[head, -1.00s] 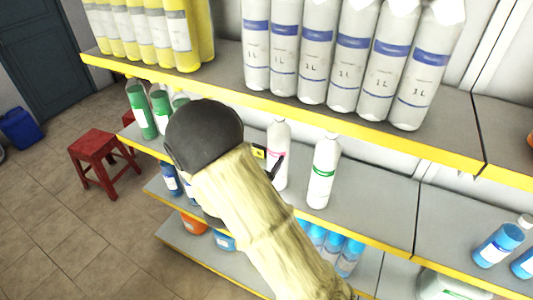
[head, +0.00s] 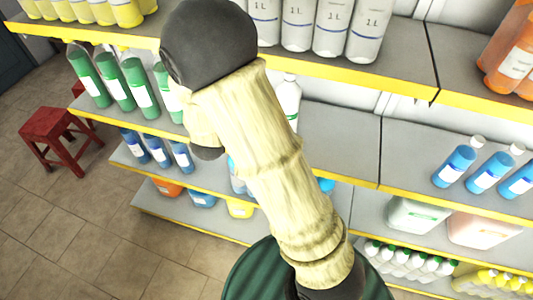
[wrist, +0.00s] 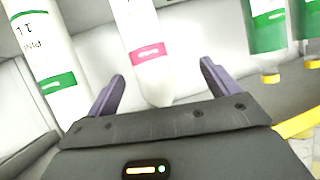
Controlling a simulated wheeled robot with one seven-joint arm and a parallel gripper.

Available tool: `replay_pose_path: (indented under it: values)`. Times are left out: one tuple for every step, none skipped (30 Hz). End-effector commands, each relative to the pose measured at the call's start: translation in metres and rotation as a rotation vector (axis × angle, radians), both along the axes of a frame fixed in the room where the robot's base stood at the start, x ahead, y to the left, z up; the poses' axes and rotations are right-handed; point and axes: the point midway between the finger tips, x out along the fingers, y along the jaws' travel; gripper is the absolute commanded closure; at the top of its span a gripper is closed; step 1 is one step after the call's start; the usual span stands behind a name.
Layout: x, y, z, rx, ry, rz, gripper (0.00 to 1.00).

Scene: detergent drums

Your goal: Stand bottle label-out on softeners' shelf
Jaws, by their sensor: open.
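A white bottle with a pink band (wrist: 150,52) shows upside down in the wrist view, its narrow end between my fingers. My gripper (wrist: 162,73) is open, with a finger on each side of that end and gaps visible. I cannot tell how deep the bottle is between them. A white bottle with a green band (wrist: 45,75) is at the left there. In the head view it is partly hidden behind my arm, on the middle shelf (head: 335,150). The pink-banded bottle and my gripper are hidden by my arm in the head view.
Green bottles (head: 118,85) stand left on the same shelf; some show at the right of the wrist view. Grey-white 1 L bottles (head: 297,25) stand on the shelf above. The shelf right of the green-banded bottle is bare. A red stool (head: 55,135) stands on the floor.

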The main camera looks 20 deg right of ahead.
Motion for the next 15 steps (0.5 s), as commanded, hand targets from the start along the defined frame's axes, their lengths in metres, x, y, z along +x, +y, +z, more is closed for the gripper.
replay_pose_path:
  values:
    - [-0.005, -0.004, 0.001, 0.041, 0.052, 0.035, 0.12]
    - [-0.008, -0.003, 0.001, 0.062, 0.085, 0.062, 0.12]
    - [-0.014, -0.004, 0.0, 0.088, 0.132, 0.095, 0.12]
    - [-0.019, -0.004, -0.001, 0.106, 0.168, 0.121, 0.12]
    - [-0.025, -0.004, -0.001, 0.121, 0.204, 0.146, 0.12]
    - [-0.034, -0.005, -0.002, 0.139, 0.252, 0.178, 0.12]
    - [-0.041, -0.006, -0.002, 0.149, 0.289, 0.202, 0.12]
    - [-0.048, -0.007, -0.001, 0.158, 0.325, 0.226, 0.12]
    - [-0.06, -0.009, -0.001, 0.167, 0.375, 0.257, 0.12]
    - [-0.069, -0.01, -0.001, 0.172, 0.413, 0.279, 0.12]
    - [-0.078, -0.013, -0.001, 0.175, 0.452, 0.298, 0.12]
    - [-0.092, -0.017, -0.001, 0.176, 0.504, 0.324, 0.12]
    - [-0.103, -0.02, 0.0, 0.176, 0.544, 0.341, 0.12]
    - [-0.114, -0.023, 0.0, 0.173, 0.583, 0.358, 0.12]
    - [-0.129, -0.028, 0.001, 0.167, 0.639, 0.378, 0.12]
